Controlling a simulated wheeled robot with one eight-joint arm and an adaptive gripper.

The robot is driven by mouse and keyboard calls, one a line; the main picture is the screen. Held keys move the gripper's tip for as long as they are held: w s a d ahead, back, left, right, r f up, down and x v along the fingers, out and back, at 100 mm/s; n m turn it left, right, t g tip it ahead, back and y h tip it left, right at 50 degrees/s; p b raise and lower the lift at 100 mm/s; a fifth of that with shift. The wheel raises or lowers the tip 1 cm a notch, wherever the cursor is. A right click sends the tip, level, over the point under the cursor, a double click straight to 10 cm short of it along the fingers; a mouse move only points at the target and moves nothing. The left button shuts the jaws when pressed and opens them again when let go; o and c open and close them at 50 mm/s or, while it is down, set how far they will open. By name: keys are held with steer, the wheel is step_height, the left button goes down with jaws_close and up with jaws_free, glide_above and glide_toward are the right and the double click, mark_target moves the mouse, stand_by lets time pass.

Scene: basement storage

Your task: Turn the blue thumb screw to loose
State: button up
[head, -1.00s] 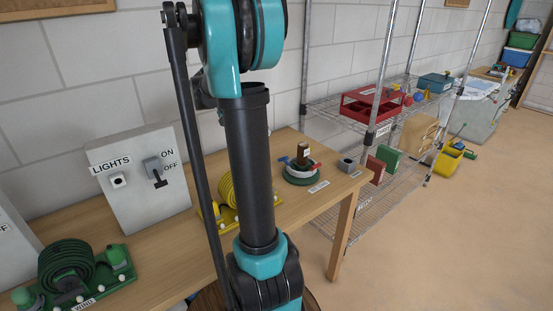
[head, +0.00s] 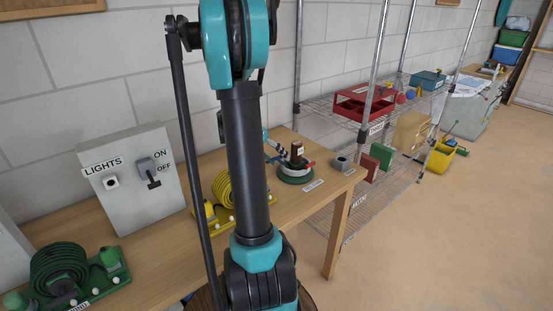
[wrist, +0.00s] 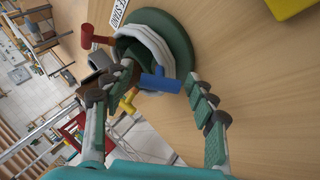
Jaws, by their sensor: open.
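The blue thumb screw (wrist: 160,80) is a T-shaped handle on the side of a round stand with a green base (wrist: 181,42) and a pale collar. In the wrist view it lies between the two spread fingers of my gripper (wrist: 159,77), which is open, with no clear contact. A red thumb screw (wrist: 98,40) juts from the collar's other side, and a yellow one (wrist: 128,103) shows below. In the head view the stand (head: 296,179) holds a brown bottle (head: 297,152) on the table's far part. My gripper (head: 275,147) is partly hidden behind my arm there.
A grey cup-like piece (head: 341,164) stands right of the stand, near the table's end. A yellow coil (head: 222,195) lies nearer on the table (head: 165,255). A lights switch box (head: 130,180) stands at left. A wire shelf (head: 335,105) is beyond the table.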

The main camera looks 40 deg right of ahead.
steer(key=c, duration=1.2)
